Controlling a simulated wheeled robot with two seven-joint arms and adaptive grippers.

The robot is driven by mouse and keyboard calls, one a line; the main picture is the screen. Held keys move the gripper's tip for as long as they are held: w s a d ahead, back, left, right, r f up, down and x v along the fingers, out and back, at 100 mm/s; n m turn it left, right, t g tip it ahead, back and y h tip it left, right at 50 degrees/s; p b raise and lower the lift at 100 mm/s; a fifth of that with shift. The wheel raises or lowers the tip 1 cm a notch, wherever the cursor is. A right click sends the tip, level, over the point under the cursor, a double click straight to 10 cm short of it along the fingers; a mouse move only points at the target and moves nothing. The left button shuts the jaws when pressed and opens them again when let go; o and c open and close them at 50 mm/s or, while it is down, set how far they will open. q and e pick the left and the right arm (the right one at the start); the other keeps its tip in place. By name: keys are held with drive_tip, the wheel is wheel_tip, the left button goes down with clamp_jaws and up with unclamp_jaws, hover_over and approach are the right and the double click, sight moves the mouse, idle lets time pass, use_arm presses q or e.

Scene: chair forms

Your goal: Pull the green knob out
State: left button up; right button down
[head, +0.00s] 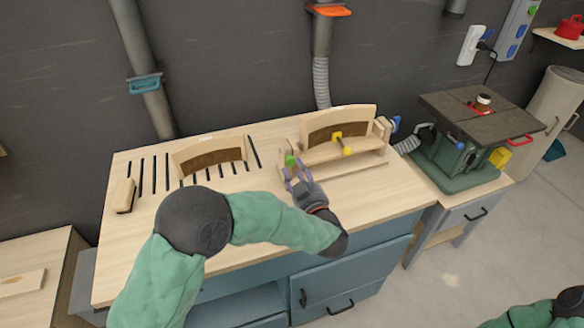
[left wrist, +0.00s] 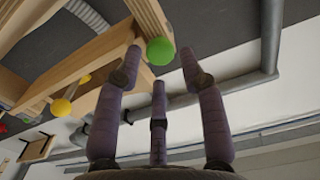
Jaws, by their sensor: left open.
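The green knob (head: 290,160) sits at the left end of the wooden chair-form fixture (head: 338,155) on the workbench. It shows as a round green ball (left wrist: 160,51) in the left wrist view, at the end of a wooden piece. My left gripper (head: 293,175) is just in front of the knob. In the left wrist view its purple fingers (left wrist: 161,62) are spread, with the knob between and beyond the tips. I see no clear contact. My right gripper is out of view; only part of my right arm shows at the lower right.
A yellow knob (head: 346,150) is on the same fixture, right of the green one. A second curved wooden form (head: 208,152) and a slotted bench area lie to the left. A machine table (head: 470,112) stands at the right. The bench front (head: 380,208) is clear.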

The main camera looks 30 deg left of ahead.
sight(291, 163)
use_arm(q)
drive_tip(key=shift+b+x, duration=0.4)
drive_tip(key=shift+x, duration=1.35)
clamp_jaws()
drive_tip(key=shift+p+v, duration=0.85)
drive_tip(key=shift+v, duration=0.4)
drive_tip(key=shift+f, duration=0.15)
unclamp_jaws()
drive_tip(key=shift+d, duration=0.15)
